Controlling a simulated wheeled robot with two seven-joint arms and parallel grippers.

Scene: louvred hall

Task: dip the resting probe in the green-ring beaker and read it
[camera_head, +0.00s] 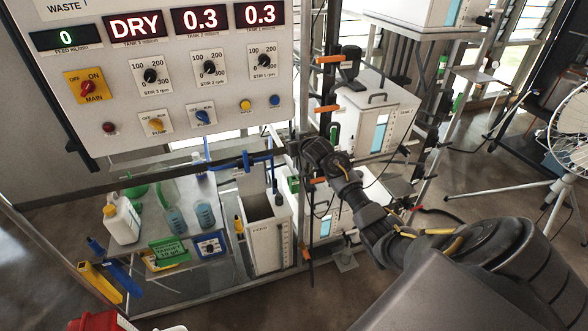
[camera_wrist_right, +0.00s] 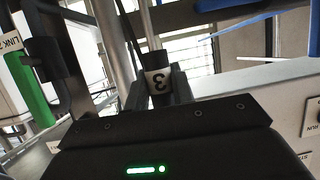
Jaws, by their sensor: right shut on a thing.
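My right gripper (camera_head: 303,150) is beside the lower right corner of the control panel. In the right wrist view it is shut on a dark cylindrical piece marked 3 (camera_wrist_right: 158,82), with a pale rod running up from it; I take it for a probe. Its far end is hidden. Two beakers with blue liquid stand on the glass bench, a left beaker (camera_head: 175,221) and a right beaker (camera_head: 205,214). I cannot clearly tell which has a green ring. The panel's red display (camera_head: 134,27) reads DRY; two other displays read 0.3. My left gripper is out of view.
Blue brackets (camera_head: 244,161) stick out below the panel (camera_head: 190,105). A metal rack stands close behind my gripper.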

